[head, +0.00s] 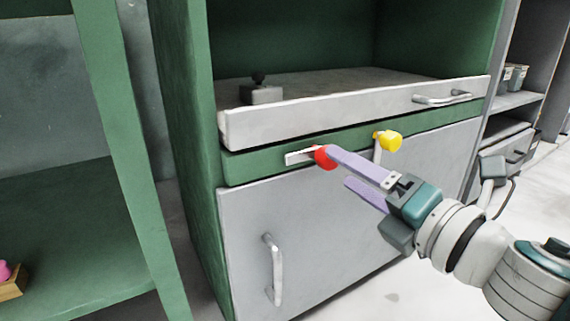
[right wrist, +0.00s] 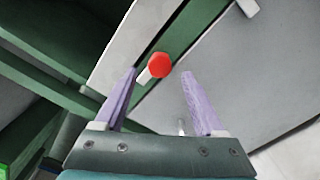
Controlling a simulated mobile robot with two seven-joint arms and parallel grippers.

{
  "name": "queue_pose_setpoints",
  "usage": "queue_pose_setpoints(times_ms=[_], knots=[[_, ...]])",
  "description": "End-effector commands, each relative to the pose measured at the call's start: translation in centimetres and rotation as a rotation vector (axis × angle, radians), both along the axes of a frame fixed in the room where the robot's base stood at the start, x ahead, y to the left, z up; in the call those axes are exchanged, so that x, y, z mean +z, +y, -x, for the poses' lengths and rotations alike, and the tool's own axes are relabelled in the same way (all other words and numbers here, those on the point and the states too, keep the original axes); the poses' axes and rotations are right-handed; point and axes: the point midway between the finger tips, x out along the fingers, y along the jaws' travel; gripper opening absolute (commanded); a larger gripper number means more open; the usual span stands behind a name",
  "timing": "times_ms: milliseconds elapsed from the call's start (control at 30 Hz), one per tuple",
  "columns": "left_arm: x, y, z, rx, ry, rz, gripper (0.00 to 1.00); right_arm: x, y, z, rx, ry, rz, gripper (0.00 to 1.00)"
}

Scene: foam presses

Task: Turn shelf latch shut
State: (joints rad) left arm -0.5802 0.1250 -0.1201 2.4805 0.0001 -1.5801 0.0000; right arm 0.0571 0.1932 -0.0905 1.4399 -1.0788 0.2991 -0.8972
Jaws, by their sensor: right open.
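A red knob (head: 323,157) sits at the right end of a short pale bar (head: 298,157) on the green rail below the grey shelf; the bar lies roughly along the rail. A yellow knob (head: 390,140) farther right has a pale bar hanging down from it. Which one is the shelf latch is not marked. My right gripper (head: 338,168) is open at the red knob, its purple fingers pointing at the rail. In the right wrist view the red knob (right wrist: 158,65) shows between and just ahead of the fingertips (right wrist: 158,76); contact is unclear. My left gripper is out of view.
The grey shelf (head: 330,118) has a front handle (head: 442,98) and bears a small grey block with a dark knob (head: 261,92). A grey door (head: 340,235) with a vertical handle (head: 273,268) is below. A green post (head: 125,160) stands left.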

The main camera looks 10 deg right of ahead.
Motion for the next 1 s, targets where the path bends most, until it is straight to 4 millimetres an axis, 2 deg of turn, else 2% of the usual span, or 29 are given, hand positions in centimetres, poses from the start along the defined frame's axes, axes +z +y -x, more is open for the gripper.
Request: queue_pose_setpoints(times_ms=[100,300,667,1000], knots=[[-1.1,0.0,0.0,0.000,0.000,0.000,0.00,-0.2,0.8,-2.2,0.000,-0.002,0.000,0.72],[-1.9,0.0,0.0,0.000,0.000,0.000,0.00,-0.1,1.5,-4.2,-0.001,-0.001,-0.002,0.72],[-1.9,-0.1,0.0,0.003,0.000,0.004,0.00,0.0,1.7,-4.7,-0.001,0.000,-0.002,0.72],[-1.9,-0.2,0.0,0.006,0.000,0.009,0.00,0.0,1.7,-4.6,-0.001,0.001,-0.002,0.34]])
